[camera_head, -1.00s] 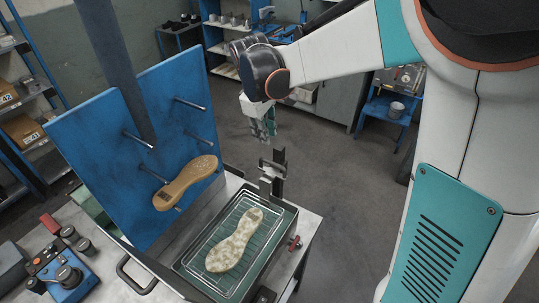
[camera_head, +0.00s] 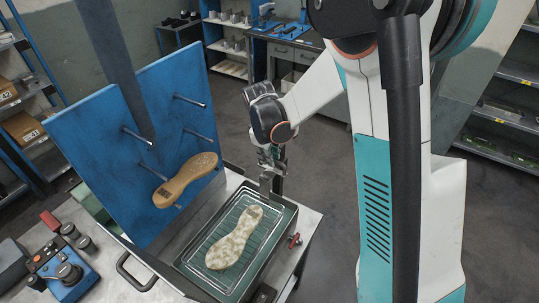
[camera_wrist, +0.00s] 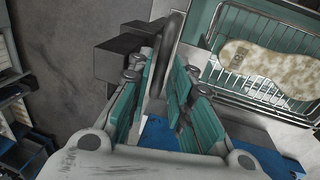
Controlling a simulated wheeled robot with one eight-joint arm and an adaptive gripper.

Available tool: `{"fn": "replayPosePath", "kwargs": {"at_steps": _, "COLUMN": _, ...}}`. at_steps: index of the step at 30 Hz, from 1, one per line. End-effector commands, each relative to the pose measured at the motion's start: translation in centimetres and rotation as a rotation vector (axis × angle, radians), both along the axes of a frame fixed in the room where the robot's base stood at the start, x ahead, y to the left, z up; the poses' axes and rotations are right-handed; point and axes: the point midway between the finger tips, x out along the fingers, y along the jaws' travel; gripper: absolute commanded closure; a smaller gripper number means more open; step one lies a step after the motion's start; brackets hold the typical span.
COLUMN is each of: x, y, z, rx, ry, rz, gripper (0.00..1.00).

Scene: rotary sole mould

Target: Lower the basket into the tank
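The wire basket (camera_head: 193,244) is seated at the tank (camera_head: 285,228), and a mottled pale sole (camera_head: 234,238) lies on it. The basket also shows in the wrist view (camera_wrist: 275,92), at upper right. A dark upright hanger with a grip (camera_head: 271,183) stands at the far right corner of the basket. My gripper (camera_head: 268,163) points down at the top of this hanger. In the wrist view, my gripper's teal-padded fingers (camera_wrist: 160,75) stand apart on both sides of the grey grip (camera_wrist: 172,45). Firm contact cannot be seen.
A blue upright panel (camera_head: 120,110) with pegs stands behind, with a tan sole (camera_head: 186,180) leaning on it. A black handle (camera_head: 128,276) and a control box (camera_head: 62,275) are at front left. A red valve handle (camera_head: 295,240) sticks out at the tank's right.

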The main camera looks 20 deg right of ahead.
Motion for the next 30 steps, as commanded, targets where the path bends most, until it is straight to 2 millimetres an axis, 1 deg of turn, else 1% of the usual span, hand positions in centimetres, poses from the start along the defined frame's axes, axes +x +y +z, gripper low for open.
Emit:
{"fn": "replayPosePath", "kwargs": {"at_steps": 5, "x": 0.0, "y": 0.0, "z": 0.0, "rx": 0.000, "ry": 0.000, "rz": 0.000, "gripper": 0.80}}
{"fn": "replayPosePath", "kwargs": {"at_steps": 6, "x": 0.0, "y": 0.0, "z": 0.0, "rx": 0.000, "ry": 0.000, "rz": 0.000, "gripper": 0.89}}
{"fn": "replayPosePath", "kwargs": {"at_steps": 7, "x": 0.0, "y": 0.0, "z": 0.0, "rx": 0.000, "ry": 0.000, "rz": 0.000, "gripper": 0.96}}
{"fn": "replayPosePath", "kwargs": {"at_steps": 8, "x": 0.0, "y": 0.0, "z": 0.0, "rx": 0.000, "ry": 0.000, "rz": 0.000, "gripper": 1.00}}
{"fn": "replayPosePath", "kwargs": {"at_steps": 14, "x": 0.0, "y": 0.0, "z": 0.0, "rx": 0.000, "ry": 0.000, "rz": 0.000, "gripper": 1.00}}
{"fn": "replayPosePath", "kwargs": {"at_steps": 17, "x": 0.0, "y": 0.0, "z": -0.4, "rx": 0.000, "ry": 0.000, "rz": 0.000, "gripper": 1.00}}
{"fn": "replayPosePath", "kwargs": {"at_steps": 20, "x": 0.0, "y": 0.0, "z": -1.2, "rx": 0.000, "ry": 0.000, "rz": 0.000, "gripper": 1.00}}
{"fn": "replayPosePath", "kwargs": {"at_steps": 23, "x": 0.0, "y": 0.0, "z": -2.4, "rx": 0.000, "ry": 0.000, "rz": 0.000, "gripper": 1.00}}
{"fn": "replayPosePath", "kwargs": {"at_steps": 30, "x": 0.0, "y": 0.0, "z": -6.1, "rx": 0.000, "ry": 0.000, "rz": 0.000, "gripper": 1.00}}
